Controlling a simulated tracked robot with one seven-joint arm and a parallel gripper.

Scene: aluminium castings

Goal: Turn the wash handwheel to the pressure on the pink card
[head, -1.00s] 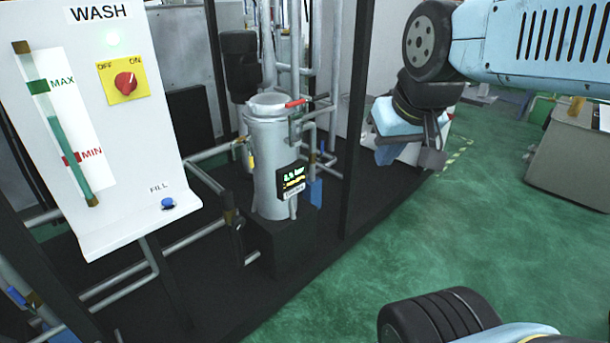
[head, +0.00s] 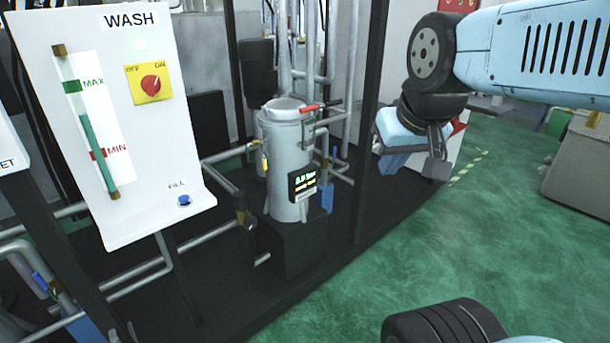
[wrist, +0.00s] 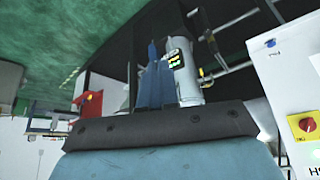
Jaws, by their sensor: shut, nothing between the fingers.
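The white WASH panel (head: 160,200) stands at the left of the head view, with a level gauge (head: 88,130) and a red knob on a yellow plate (head: 150,84). A grey pump-like vessel (head: 290,165) stands right of it. It carries a small dark display (head: 303,185) with green and yellow text, too small to read surely. A red lever (head: 309,108) is near its top. I cannot make out a wash handwheel or pink card. My gripper (head: 412,160) hangs right of the vessel, apart from it. Its blue fingers (wrist: 153,75) are together and empty in the wrist view.
Pipes (head: 135,285) run low behind and below the panel. A dark frame post (head: 369,120) stands between the vessel and my gripper. Green floor (head: 480,240) is open at the right. A grey bin-like box (head: 580,165) stands at the far right.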

